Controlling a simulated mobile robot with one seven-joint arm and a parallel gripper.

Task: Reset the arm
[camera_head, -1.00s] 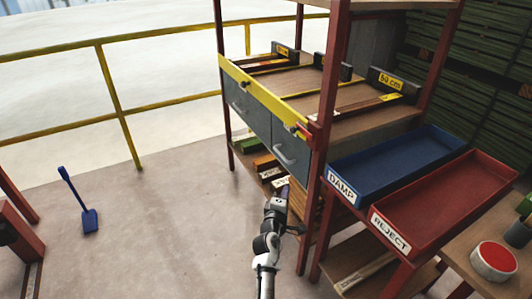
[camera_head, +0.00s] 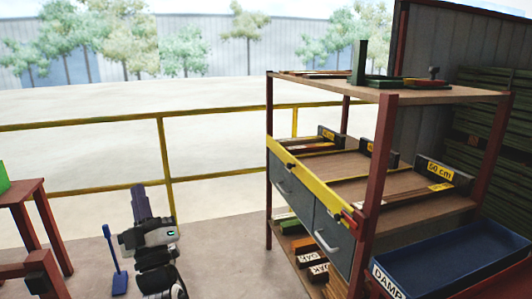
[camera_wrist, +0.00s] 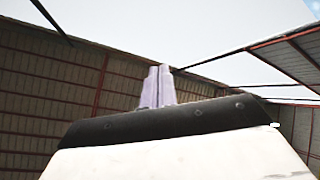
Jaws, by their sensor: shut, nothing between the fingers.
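My gripper (camera_head: 139,199) points up in the head view, left of the shelf unit and in front of the yellow railing. Its two fingers are together with nothing between them. In the wrist view the fingers (camera_wrist: 157,86) stand side by side, pointing up toward the pale sky and the building's roof edge. It touches nothing that I can see.
The red-framed shelf unit (camera_head: 376,150) with a yellow bar (camera_head: 308,182) and grey drawers stands right. A blue tray (camera_head: 450,258) is at lower right. A red table (camera_head: 22,192) stands left. A blue shovel (camera_head: 116,262) stands behind my arm.

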